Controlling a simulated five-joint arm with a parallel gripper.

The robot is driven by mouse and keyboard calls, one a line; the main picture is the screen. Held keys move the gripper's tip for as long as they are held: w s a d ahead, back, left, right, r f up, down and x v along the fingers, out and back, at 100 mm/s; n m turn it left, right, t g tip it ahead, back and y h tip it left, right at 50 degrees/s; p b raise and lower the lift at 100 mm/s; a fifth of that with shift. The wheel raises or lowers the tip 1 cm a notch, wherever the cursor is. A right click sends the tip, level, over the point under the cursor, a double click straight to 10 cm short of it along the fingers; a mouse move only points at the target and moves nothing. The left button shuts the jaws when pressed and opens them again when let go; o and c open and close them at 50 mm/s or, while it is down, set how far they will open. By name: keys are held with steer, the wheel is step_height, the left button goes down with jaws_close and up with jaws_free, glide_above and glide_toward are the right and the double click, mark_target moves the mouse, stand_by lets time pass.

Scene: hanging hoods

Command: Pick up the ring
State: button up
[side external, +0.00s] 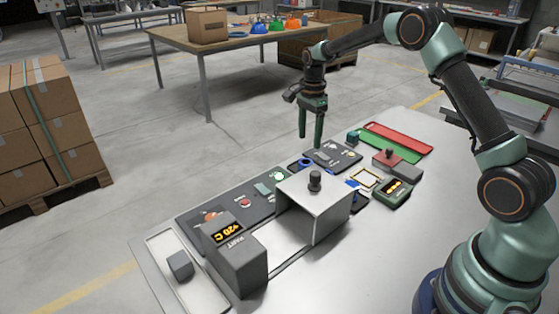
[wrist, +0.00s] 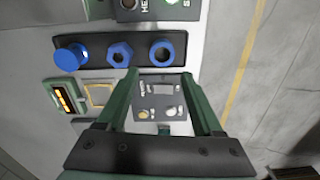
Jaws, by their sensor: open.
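A round blue ring (wrist: 162,52) lies at the right end of a dark tray (wrist: 95,54) in the wrist view. To its left on the same tray are a blue hex nut (wrist: 120,54) and a blue knob-like piece (wrist: 70,57). In the side view the ring (side external: 306,163) shows small at the tray's far end, behind a grey hood. My gripper (side external: 316,133) points down, open and empty, above the far side of the table, apart from the ring. In the wrist view its fingertips (wrist: 160,75) are spread below the ring, over a dark switch panel.
The grey hood (side external: 313,202) with a black knob covers the middle of the tray in the side view. A display block (side external: 235,258), a red tray (side external: 398,138) and a small red block (side external: 386,161) stand around. Floor lies beyond the table's far edge.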

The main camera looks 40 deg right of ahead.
mark_target(307, 161)
steer(key=f, duration=0.9)
steer(key=shift+w+a+f, duration=0.1)
steer(key=shift+w, duration=0.1)
jaws_close()
